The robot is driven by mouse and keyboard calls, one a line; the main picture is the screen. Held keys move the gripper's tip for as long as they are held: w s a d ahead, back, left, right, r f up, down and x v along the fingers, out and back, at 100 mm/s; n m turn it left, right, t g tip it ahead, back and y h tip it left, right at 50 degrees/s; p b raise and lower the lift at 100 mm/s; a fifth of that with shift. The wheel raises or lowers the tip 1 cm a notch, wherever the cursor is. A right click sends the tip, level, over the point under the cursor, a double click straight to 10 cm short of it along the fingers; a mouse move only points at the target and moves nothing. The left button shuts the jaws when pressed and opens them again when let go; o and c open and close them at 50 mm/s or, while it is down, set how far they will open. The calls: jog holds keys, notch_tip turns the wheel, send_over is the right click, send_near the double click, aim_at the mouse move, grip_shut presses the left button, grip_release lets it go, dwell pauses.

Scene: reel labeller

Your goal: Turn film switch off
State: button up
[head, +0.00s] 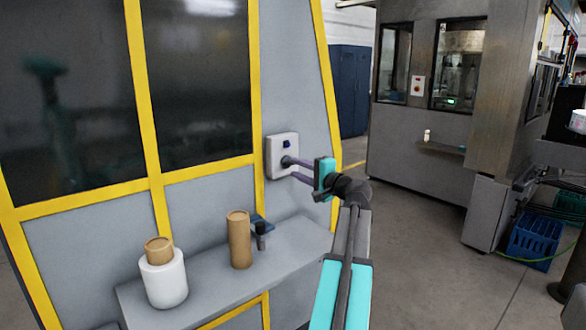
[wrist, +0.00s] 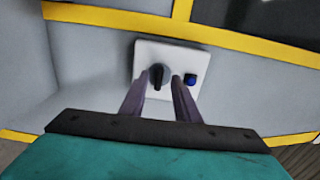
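A white switch box (head: 275,146) is mounted on the grey panel of the yellow-framed machine; the wrist view shows it too (wrist: 178,53). A black rotary knob (wrist: 157,76) sits on its face, with its grip bar nearly upright in the wrist view. A blue button (wrist: 190,80) is to its right; in the head view this button (head: 287,144) is near the box's top. My gripper (head: 289,168) is at the box, its purple fingers apart. In the wrist view the gripper (wrist: 159,77) has one finger either side of the knob. I cannot tell whether they touch it.
A grey shelf (head: 215,294) below the box holds a white jar (head: 163,281) with a brown top, a brown cylinder (head: 239,240) and a small dark item (head: 260,236). A blue crate (head: 534,240) stands at the right. The floor between is clear.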

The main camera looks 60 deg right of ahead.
jog(key=v, duration=1)
jog(key=shift+a, duration=0.15)
jog(key=shift+s, duration=0.1)
